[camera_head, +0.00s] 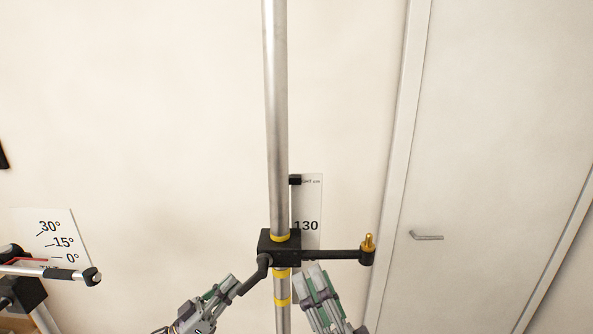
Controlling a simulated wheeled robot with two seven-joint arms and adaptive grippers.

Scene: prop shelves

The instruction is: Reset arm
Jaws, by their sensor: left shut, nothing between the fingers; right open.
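A vertical metal pole (275,120) stands in the middle of the head view. A black clamp block (279,245) with yellow rings sits around it. A black horizontal arm (330,255) runs from the block to the right and ends in an upright brass tip (369,242). A black lever (257,275) hangs from the block's left side. My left gripper (230,284) is shut and empty, close to the lever's lower end; I cannot tell if they touch. My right gripper (314,272) is open and empty, just below the horizontal arm and right of the pole.
A clear scale plate (308,208) marked 130 stands behind the pole. At lower left is an angle card (50,235) with a metal rod (45,271) ending in a black cap. A white door (490,150) with a handle is at the right. The wall above is bare.

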